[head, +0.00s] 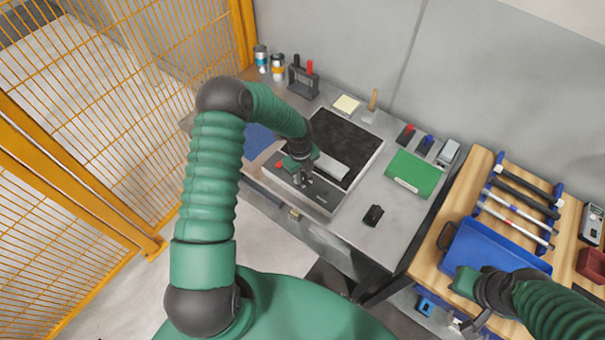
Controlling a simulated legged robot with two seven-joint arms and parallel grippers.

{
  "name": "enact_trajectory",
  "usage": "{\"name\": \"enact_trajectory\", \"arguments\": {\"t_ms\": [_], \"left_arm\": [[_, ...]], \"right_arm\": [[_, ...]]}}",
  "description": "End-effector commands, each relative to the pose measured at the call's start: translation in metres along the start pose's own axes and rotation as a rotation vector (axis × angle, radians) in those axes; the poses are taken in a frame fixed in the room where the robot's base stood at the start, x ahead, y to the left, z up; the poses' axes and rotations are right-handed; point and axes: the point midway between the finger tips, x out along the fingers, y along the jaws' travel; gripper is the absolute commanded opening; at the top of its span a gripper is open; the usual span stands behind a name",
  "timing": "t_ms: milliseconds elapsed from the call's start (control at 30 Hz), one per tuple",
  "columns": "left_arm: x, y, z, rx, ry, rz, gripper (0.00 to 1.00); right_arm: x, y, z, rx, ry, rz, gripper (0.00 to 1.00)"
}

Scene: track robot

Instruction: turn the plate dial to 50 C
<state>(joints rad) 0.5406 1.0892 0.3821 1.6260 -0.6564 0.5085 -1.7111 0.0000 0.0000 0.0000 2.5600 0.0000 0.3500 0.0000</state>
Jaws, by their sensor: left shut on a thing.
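The hot plate (340,128) is a grey box with a black top on the grey bench, with a dark control panel (322,195) along its near edge. My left gripper (301,181) reaches down to the left part of this panel and is shut on the plate dial. The gripper hides the dial, and its setting cannot be read. A small red button (279,165) shows on the panel left of the gripper. My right gripper (472,318) is at the lower right, beside a blue tray and away from the plate; its fingers are too unclear to judge.
Cans (277,66) and a dark rack (303,82) stand behind. The blue tray (490,253) sits on the wooden table; orange fencing (90,110) is left.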

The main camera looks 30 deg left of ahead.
Motion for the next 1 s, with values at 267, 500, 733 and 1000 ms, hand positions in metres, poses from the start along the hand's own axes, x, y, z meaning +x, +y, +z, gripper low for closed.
{"name": "enact_trajectory", "arguments": {"t_ms": [267, 500, 733, 1000], "left_arm": [[0.000, -0.002, 0.001, 0.000, -0.002, -0.005, 0.31], [0.000, -0.001, 0.000, -0.001, -0.001, -0.003, 0.50], [-0.002, 0.000, 0.000, -0.001, -0.001, -0.002, 0.50], [-0.056, -0.001, 0.002, -0.002, -0.004, -0.005, 0.50]], "right_arm": [[0.000, 0.000, 0.000, 0.000, 0.000, 0.000, 0.00], [0.000, 0.000, 0.000, 0.000, 0.000, 0.000, 0.00], [0.000, 0.000, 0.000, 0.000, 0.000, 0.000, 0.00], [0.005, 0.000, 0.001, 0.000, 0.000, 0.000, 0.00]]}}
